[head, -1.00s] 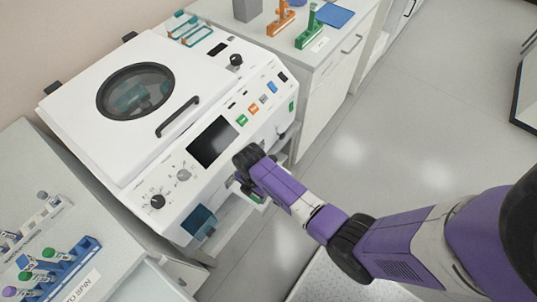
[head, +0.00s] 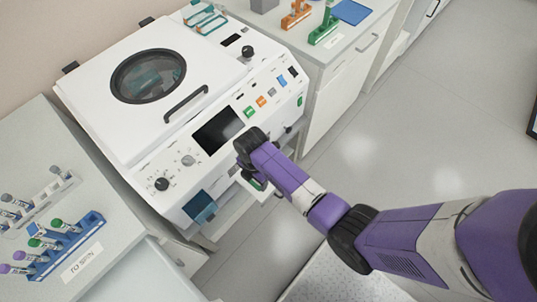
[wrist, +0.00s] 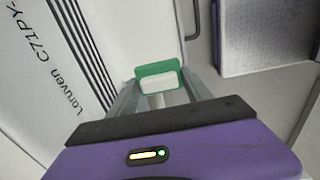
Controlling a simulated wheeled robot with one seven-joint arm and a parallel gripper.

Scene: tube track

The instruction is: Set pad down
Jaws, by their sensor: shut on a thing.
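My gripper (wrist: 162,88) is shut on a small pad (wrist: 159,69), a green piece with a white block on its near side. The pad sits between the two grey fingertips in the wrist view. In the head view my gripper (head: 252,176) is low against the front of the white centrifuge (head: 150,150), below its dark screen. Only a sliver of green shows there, as my wrist hides most of the pad. What lies directly under the pad is hard to make out.
A blue-green box (head: 200,207) is on the machine's lower front, left of my gripper. A blue tube rack (head: 66,247) stands on the left bench. A cabinet (head: 345,60) with green and orange stands and a blue mat (head: 352,12) is at upper right.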

